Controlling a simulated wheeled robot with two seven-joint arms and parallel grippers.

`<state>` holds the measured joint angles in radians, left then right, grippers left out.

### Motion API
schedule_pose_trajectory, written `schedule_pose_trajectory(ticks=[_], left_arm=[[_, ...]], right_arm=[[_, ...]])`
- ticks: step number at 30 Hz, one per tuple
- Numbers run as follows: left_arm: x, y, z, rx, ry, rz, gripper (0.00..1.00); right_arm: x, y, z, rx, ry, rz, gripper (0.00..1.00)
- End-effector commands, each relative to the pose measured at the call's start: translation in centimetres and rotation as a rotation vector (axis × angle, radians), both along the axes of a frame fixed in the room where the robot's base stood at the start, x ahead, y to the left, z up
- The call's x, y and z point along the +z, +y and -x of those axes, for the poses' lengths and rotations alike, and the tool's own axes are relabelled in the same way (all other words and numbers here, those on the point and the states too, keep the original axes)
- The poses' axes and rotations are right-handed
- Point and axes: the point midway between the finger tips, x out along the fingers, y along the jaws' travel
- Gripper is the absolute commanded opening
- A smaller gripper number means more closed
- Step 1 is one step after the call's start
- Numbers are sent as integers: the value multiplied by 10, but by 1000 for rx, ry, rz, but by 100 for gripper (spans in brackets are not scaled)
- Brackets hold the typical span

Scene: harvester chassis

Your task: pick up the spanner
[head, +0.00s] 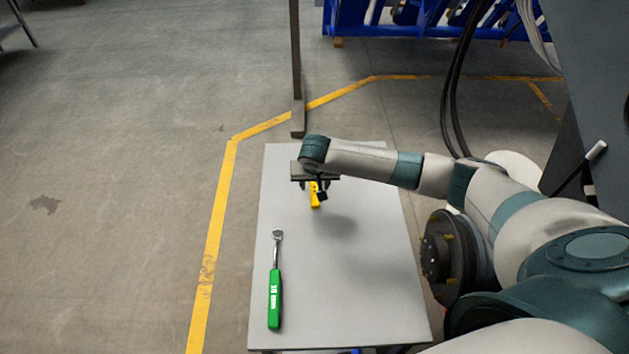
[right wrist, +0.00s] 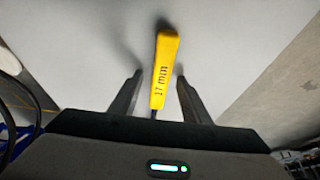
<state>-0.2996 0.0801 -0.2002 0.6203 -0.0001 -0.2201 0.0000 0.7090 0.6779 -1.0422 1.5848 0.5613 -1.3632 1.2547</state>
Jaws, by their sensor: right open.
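A yellow-handled tool marked "17 mm", apparently the spanner (head: 315,196), lies near the far end of the grey table. In the right wrist view the yellow handle (right wrist: 163,70) runs lengthwise between my fingers; its other end is hidden behind the gripper body. My right gripper (head: 317,187) is open over it, with one finger (right wrist: 124,95) on each side and gaps between. I cannot tell whether the fingertips are above the handle or level with it. My left gripper is out of view.
A green-handled ratchet-like tool (head: 275,285) lies on the table (head: 350,290) at the near left. The table's middle and near right are clear. A dark post (head: 297,80) stands beyond the far edge. Dark machinery and a hub (head: 448,257) are at right.

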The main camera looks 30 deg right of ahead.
Motion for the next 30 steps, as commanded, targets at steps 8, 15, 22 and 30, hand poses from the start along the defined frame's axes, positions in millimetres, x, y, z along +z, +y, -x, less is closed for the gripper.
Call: schedule_pose_trajectory(ticks=[8,15,22,30], left_arm=[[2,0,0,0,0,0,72],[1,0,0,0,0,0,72],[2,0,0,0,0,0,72],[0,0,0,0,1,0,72]], right_arm=[[-1,0,0,0,0,0,43],[-1,0,0,0,0,0,29],[-1,0,0,0,-1,0,0],[0,0,-1,0,-2,0,0]])
